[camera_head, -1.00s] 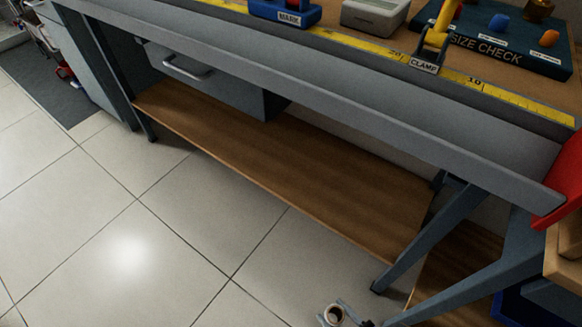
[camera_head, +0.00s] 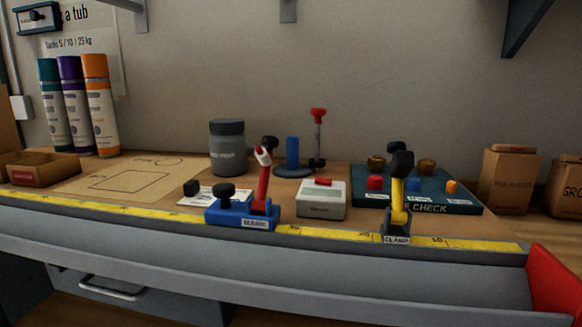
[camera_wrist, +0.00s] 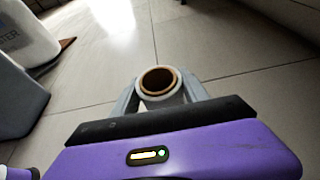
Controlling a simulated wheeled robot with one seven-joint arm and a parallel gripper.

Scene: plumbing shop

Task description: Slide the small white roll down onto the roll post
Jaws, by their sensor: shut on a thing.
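The small white roll (camera_wrist: 161,101), with a brown core, is in the wrist view. My gripper (camera_wrist: 163,90) is shut on it, with one grey finger on each side. The roll's open end faces the camera, and tiled floor shows beyond it. In the head view, a blue upright post (camera_head: 292,152) on a round dark base stands toward the back of the bench; it looks like the roll post, and its top is bare. My gripper and the roll are out of the head view, apart from the post.
A grey jar (camera_head: 227,148) stands left of the post, and a red-topped stand (camera_head: 317,138) close behind it to the right.

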